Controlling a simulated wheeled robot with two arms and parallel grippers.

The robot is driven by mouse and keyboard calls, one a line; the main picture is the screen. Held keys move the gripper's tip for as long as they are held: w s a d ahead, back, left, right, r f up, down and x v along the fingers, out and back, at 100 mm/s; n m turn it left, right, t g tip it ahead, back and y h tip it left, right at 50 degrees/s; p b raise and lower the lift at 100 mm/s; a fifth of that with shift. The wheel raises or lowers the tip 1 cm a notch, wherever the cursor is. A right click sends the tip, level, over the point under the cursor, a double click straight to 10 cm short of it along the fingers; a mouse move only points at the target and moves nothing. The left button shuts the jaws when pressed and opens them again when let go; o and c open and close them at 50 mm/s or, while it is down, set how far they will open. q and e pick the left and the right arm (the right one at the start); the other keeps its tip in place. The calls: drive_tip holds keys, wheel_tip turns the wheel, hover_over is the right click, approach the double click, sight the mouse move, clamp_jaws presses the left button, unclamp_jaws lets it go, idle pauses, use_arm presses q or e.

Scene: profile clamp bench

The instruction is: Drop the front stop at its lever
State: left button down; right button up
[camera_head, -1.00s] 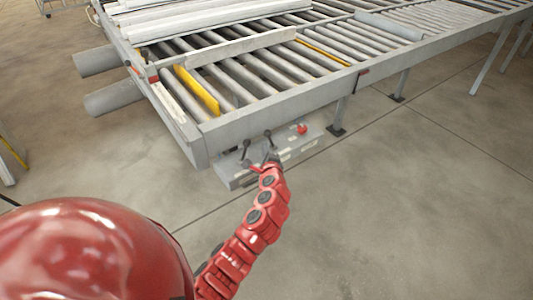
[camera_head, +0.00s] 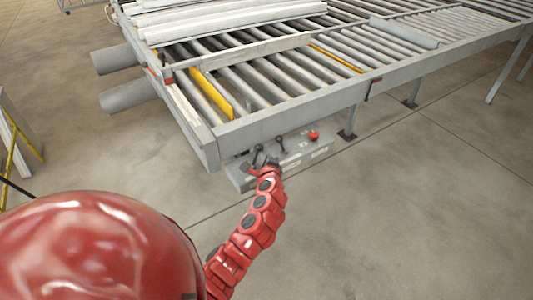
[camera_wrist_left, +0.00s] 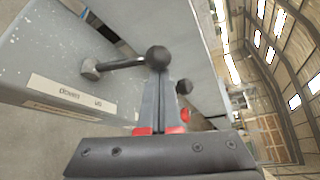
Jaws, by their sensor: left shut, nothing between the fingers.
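A grey control box (camera_head: 300,150) sits under the near edge of the roller conveyor, with two black ball-knob levers. The left lever (camera_head: 257,150) is beside my left gripper (camera_head: 268,164); the other lever (camera_head: 280,143) is to its right. In the left wrist view, the near lever's knob (camera_wrist_left: 158,57) is right at the tips of my shut, empty fingers (camera_wrist_left: 160,82); I cannot tell whether they touch. Its rod lies sideways over a label reading "down" and "up". The second knob (camera_wrist_left: 184,87) is behind. A yellow plate (camera_head: 210,93) stands among the rollers. My right gripper is out of view.
The conveyor frame (camera_head: 290,118) overhangs the box. A red button (camera_head: 314,136) is at the box's right end and also shows in the left wrist view (camera_wrist_left: 185,115). Pale profiles (camera_head: 230,22) lie at the back. Conveyor legs stand to the right; the floor in front is clear.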

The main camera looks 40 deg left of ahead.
use_arm(q)
drive_tip(key=shift+s+a+n+t+b, duration=0.15)
drive_tip(key=shift+s+n+t+b, duration=0.2)
drive_tip(key=shift+b, duration=0.45)
drive_tip(key=s+n+b, duration=0.1)
drive_tip(key=b, duration=0.3)
drive_tip(key=s+a+n+t+y+b, duration=0.1)
drive_tip(key=n+b, duration=0.1)
drive_tip(key=b, duration=0.2)
drive_tip(key=s+n+t+b, duration=0.1)
drive_tip(key=s+n+b, duration=0.1)
drive_tip(key=b, duration=0.3)
drive_tip(key=shift+a+r+t+y, duration=0.15)
drive_tip(key=shift+a+t+y, duration=0.1)
drive_tip(key=shift+a+y, duration=0.15)
drive_tip(key=shift+s+r+n+b, duration=0.25)
drive_tip(key=shift+n+b, duration=0.2)
drive_tip(key=shift+b, duration=0.35)
